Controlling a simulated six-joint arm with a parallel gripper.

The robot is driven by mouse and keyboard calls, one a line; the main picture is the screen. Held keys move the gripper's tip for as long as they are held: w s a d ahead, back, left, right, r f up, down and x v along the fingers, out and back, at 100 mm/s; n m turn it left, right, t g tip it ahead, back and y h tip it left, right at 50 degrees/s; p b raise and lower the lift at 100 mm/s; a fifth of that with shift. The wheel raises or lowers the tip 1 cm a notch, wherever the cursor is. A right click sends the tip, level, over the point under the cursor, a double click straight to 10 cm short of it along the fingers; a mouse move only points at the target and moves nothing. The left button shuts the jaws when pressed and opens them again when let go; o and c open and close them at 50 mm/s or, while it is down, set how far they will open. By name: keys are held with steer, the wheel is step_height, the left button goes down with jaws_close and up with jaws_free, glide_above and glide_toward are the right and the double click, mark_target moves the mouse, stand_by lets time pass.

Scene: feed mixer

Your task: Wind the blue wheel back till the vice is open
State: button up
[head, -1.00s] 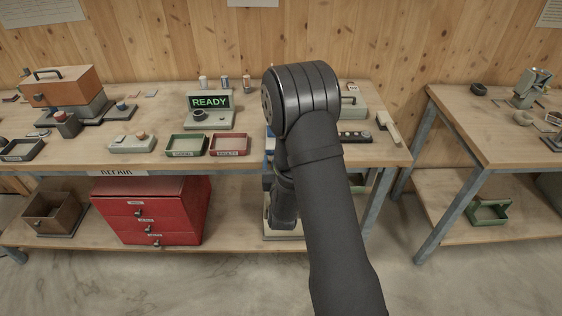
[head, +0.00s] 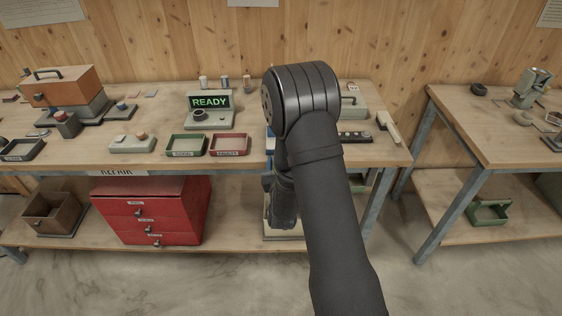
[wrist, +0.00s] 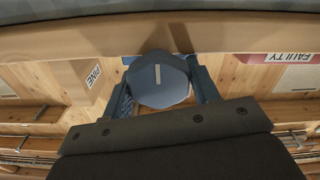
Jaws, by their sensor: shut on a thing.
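The blue wheel (wrist: 158,84) shows in the wrist view as a faceted blue-grey disc with a short pale mark near its top edge. My gripper (wrist: 163,77) has one blue finger on each side of the wheel and is shut on it. In the head view my arm hides the wheel and the gripper. A small blue part (head: 270,142) shows left of my arm at the bench's front edge; it may belong to the vice. The vice jaws are hidden, so their opening cannot be told.
The repair bench (head: 65,160) holds a green tray (head: 187,145), a red tray (head: 230,145) and a unit reading READY (head: 209,106). A red drawer cabinet (head: 150,209) stands on the shelf below. A second bench (head: 500,140) stands at right, across a gap.

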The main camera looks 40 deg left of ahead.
steer(key=shift+n, duration=0.4)
steer(key=o, duration=1)
steer(key=shift+s+f, duration=0.1)
